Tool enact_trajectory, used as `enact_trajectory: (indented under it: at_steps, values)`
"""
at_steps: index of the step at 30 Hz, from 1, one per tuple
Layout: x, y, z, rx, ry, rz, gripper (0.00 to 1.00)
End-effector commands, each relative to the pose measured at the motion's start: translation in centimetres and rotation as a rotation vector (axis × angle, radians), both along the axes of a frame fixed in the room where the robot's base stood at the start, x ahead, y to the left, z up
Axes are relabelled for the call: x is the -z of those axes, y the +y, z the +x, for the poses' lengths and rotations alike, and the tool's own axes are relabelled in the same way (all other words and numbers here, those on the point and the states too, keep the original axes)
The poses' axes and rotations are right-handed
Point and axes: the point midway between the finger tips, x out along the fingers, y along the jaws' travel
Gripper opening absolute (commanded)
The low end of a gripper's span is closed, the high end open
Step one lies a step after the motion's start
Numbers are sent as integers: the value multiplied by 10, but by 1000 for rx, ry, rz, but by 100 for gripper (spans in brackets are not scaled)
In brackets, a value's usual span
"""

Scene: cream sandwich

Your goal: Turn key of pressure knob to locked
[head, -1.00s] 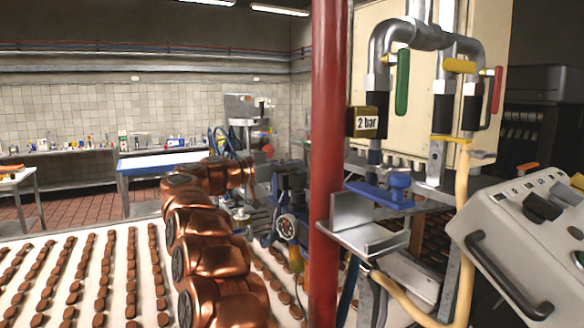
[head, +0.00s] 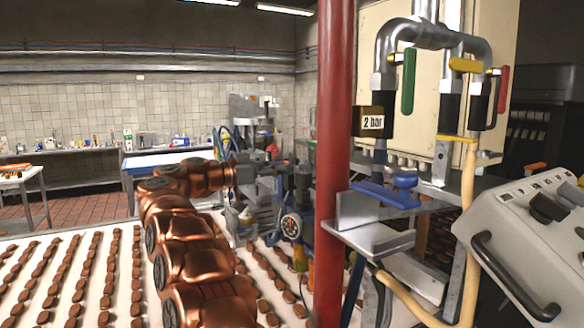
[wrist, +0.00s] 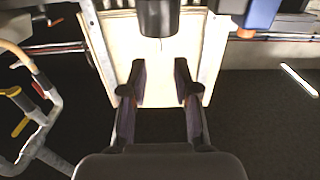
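The pressure unit is a blue body with a round red-and-white gauge (head: 291,226), left of the red pole in the head view. Its knob and key are too small to make out there. In the wrist view, a dark cylinder (wrist: 158,18), which may be the knob, stands at the top centre, with a thin pale sliver below it that could be the key. My gripper (wrist: 160,78) is open, its two dark fingers apart with nothing between them. The fingertips are below the cylinder in the picture and apart from it. In the head view the gripper is hard to separate from the machinery.
The red pole (head: 337,160) stands just right of the gauge. A metal bracket (head: 372,232) and pipes with a green handle (head: 408,80) are further right. The conveyor (head: 60,285) with rows of brown biscuits lies under my copper arm.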

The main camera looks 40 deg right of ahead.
Motion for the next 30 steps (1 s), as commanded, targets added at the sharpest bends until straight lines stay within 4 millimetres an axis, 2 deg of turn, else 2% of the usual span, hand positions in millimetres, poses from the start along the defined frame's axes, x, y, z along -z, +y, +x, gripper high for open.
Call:
enact_trajectory:
  at_steps: [1, 6, 12, 25, 28, 30]
  values:
    - [0, 11, 5, -4, 0, -1, 30]
    - [0, 38, 13, 0, 1, -1, 30]
    - [0, 57, 19, 0, 0, -1, 30]
    - [0, 61, 21, -1, -1, -1, 30]
    - [-7, 60, 25, -29, -7, -21, 30]
    - [-20, 59, 34, -84, -20, -57, 30]
